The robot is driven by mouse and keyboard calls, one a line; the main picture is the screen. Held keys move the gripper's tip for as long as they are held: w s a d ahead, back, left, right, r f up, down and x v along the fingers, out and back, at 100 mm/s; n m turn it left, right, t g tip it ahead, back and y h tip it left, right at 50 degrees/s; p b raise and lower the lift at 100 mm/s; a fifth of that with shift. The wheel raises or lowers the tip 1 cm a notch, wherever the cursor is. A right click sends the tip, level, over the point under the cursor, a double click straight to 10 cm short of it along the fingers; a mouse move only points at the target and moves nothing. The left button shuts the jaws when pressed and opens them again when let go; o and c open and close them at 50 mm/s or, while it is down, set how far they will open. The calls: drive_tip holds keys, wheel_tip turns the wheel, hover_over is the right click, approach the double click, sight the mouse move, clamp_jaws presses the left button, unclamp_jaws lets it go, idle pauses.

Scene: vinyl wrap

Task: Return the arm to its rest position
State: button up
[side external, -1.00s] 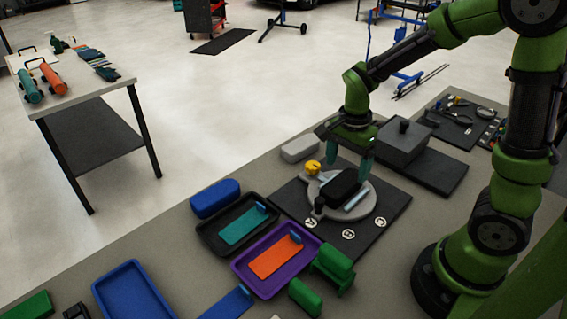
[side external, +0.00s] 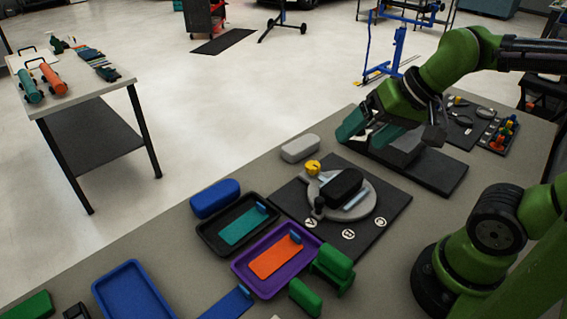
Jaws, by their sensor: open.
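My gripper (side external: 372,132) is raised above the back part of the bench, with its teal fingers apart and nothing between them. It points to the left and down in the side external view. Below and to its left, a round grey fixture (side external: 369,206) sits on a dark mat (side external: 391,212) marked with letters. A black block (side external: 345,184) and a light blue strip (side external: 357,200) lie on the fixture, clear of my gripper. A grey box (side external: 405,147) on a dark plate is partly hidden behind my gripper.
A purple tray (side external: 240,270) holds an orange strip, and a black tray (side external: 206,235) holds a teal strip. A blue tray (side external: 128,290) and a green holder (side external: 333,265) stand near the front. A tool mat (side external: 463,130) lies at the back right. A side table (side external: 88,95) stands left.

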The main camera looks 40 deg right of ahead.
drive_tip(key=shift+s+a+r+n+t, duration=0.3)
drive_tip(key=shift+s+n+t, duration=0.15)
drive_tip(key=shift+n, duration=0.45)
